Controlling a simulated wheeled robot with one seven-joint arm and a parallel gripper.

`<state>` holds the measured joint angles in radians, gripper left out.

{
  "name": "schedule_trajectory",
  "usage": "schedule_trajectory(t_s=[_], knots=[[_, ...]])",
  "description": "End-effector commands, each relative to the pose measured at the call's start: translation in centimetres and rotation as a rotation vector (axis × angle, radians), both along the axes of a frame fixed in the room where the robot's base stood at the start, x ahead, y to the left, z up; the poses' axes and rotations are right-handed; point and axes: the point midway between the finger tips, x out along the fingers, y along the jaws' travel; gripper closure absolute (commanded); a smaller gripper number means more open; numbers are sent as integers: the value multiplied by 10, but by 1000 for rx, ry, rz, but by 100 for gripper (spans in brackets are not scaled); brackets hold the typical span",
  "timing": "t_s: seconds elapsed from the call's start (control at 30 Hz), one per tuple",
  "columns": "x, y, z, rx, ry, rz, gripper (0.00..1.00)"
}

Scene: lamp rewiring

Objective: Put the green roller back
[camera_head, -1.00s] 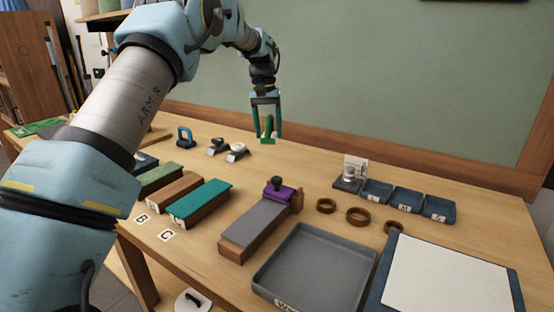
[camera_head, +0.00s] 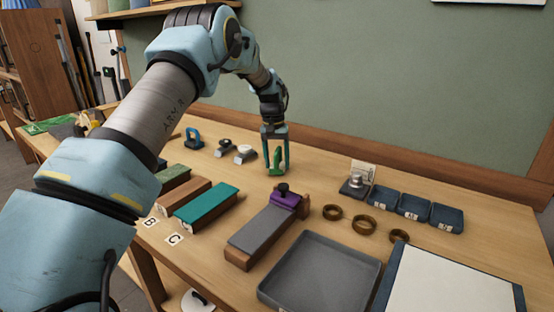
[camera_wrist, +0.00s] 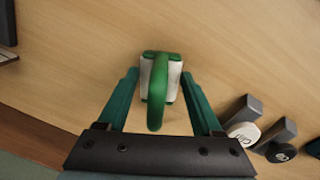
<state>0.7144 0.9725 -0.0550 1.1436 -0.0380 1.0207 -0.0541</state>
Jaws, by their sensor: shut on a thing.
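The green roller (camera_head: 277,158) has a green arched handle and a pale block body with green ends; it also shows in the wrist view (camera_wrist: 157,90). My gripper (camera_head: 275,166) points down over the back middle of the table, its two green fingers on either side of the roller, shut on it. In the wrist view my gripper (camera_wrist: 160,75) has the roller between its fingertips, handle towards the palm. The roller is upright and low over bare wood; I cannot tell whether it touches the table.
Left of the roller stand two dark-and-silver tools with knobs (camera_head: 244,153) and a blue-handled tool (camera_head: 194,138). In front are a teal-topped block (camera_head: 207,203) and a grey-topped block with a purple clamp (camera_head: 265,227). Brass rings (camera_head: 363,224), small bins (camera_head: 414,205) and a grey tray (camera_head: 320,270) lie right.

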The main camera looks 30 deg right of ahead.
Motion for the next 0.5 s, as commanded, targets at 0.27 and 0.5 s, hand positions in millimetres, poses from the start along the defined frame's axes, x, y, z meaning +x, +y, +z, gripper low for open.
schedule_trajectory(t_s=[0.27,0.5], knots=[[0,0,-2,0,0,0,27],[0,0,-2,0,0,0,3]])
